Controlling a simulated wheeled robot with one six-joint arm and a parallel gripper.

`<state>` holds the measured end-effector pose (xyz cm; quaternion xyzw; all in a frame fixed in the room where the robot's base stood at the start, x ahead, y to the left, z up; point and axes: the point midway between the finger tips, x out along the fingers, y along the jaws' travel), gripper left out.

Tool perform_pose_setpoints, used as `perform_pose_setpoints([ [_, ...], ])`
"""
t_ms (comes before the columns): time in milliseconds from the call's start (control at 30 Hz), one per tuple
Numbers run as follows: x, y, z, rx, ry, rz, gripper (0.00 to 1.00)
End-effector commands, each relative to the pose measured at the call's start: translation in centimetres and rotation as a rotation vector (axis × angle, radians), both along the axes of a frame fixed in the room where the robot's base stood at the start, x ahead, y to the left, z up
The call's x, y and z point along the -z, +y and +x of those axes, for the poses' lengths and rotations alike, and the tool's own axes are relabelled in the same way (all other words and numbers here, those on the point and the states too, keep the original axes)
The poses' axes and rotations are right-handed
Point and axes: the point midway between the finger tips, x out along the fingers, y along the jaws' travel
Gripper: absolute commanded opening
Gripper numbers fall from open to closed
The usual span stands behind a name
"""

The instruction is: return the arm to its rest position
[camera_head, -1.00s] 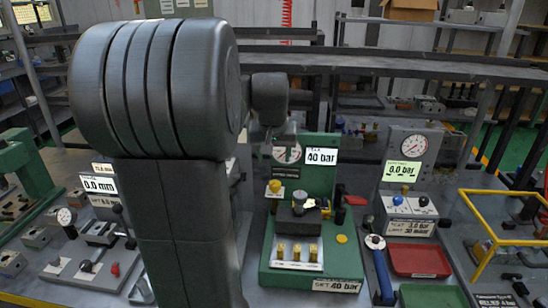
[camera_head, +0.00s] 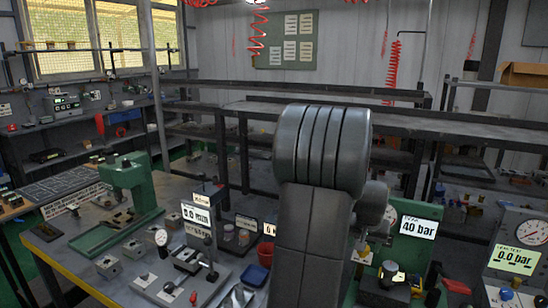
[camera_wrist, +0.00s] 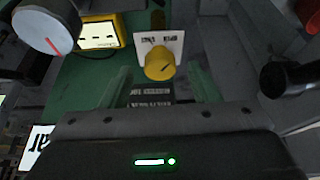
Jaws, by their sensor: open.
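My arm (camera_head: 315,210) stands upright in the head view, its thick dark grey joint at the top. It hides part of the bench behind it. Beyond the fingers are a yellow knob (camera_wrist: 160,65) on a white plate and a dark label on a green surface. The knob appears apart from the fingers. In the head view the fingers are hidden.
The green test stand with a 40 bar display (camera_head: 419,228) is right of my arm. A green press (camera_head: 128,185) stands on the bench at left. A gauge (camera_wrist: 48,25) and a black cylinder (camera_wrist: 287,76) flank the wrist view. Black shelving (camera_head: 400,122) runs behind.

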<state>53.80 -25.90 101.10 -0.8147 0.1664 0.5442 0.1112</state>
Motion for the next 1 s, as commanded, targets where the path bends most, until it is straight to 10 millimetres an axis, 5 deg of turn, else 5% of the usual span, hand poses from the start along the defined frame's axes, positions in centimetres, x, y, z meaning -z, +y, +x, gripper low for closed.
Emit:
perform_pose_setpoints([
  [200,1.4,-0.2,0.5,0.000,0.001,0.000,0.55],
  [633,1.1,-0.2,0.4,-0.004,-0.001,0.000,0.55],
  [1000,-3.7,0.6,-1.4,0.000,-0.005,-0.002,0.55],
])
